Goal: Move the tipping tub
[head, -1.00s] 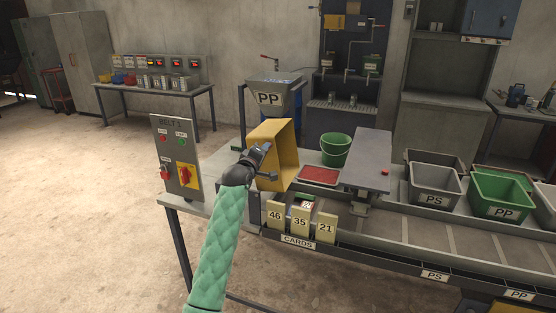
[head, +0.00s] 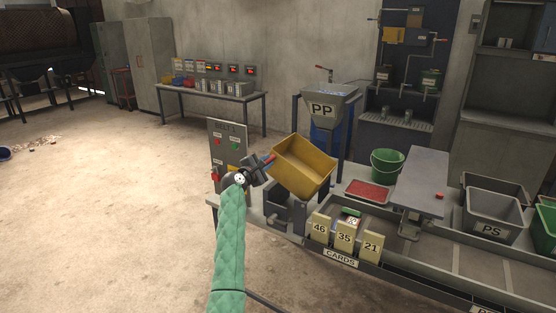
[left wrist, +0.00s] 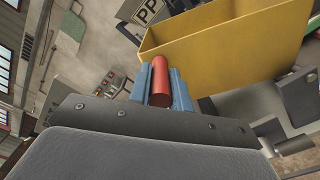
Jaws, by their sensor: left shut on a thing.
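The tipping tub is a yellow open-topped box (head: 303,168), tilted above the left end of the bench in the head view. It fills the upper right of the left wrist view (left wrist: 225,45). My left gripper (head: 266,163) is at the tub's left side. In the left wrist view its blue fingers are shut on a red cylindrical handle (left wrist: 160,82) beside the tub. The tub's inside is partly visible and looks empty. My right gripper is not in view.
The belt control panel (head: 228,155) stands close behind my gripper. The PP hopper (head: 325,108) is behind the tub. Number cards (head: 345,235), a red tray (head: 368,191) and a green bucket (head: 387,164) are to the right. The floor at left is mostly clear.

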